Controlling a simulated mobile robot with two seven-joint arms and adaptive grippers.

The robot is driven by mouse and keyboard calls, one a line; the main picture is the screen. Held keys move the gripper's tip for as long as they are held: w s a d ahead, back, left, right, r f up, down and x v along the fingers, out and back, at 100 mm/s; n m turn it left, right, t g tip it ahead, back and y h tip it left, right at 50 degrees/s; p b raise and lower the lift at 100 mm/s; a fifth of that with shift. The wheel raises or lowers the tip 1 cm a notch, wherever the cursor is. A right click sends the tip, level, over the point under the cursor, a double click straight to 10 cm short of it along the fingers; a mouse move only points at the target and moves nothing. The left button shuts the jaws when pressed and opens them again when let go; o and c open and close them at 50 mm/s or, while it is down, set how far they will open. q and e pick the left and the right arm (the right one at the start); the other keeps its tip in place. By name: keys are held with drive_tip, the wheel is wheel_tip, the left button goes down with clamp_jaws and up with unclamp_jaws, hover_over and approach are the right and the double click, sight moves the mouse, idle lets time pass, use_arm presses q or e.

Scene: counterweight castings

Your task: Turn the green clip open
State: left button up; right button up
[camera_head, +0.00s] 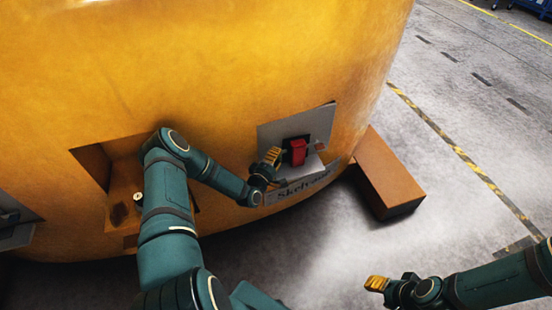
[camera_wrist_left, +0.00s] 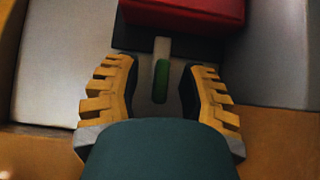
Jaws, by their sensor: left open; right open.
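The green clip (camera_wrist_left: 161,80) is a small upright green piece on a pale stem, in the middle of the left wrist view. I cannot make it out in the head view. My left gripper (camera_wrist_left: 163,72) is open, with one yellow-tipped finger on each side of the clip and gaps between. In the head view my left gripper (camera_head: 272,159) is at the grey panel (camera_head: 318,122), just left of the red block (camera_head: 298,152). My right gripper (camera_head: 377,284) is open and empty at the lower right, away from the panel.
The red block also shows above the clip in the left wrist view (camera_wrist_left: 190,12). The big yellow casting (camera_head: 230,70) fills the left and middle, with an open recess (camera_head: 122,208) at left. A brown block (camera_head: 388,172) lies on the floor at right.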

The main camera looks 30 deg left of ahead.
use_arm(q)
clamp_jaws()
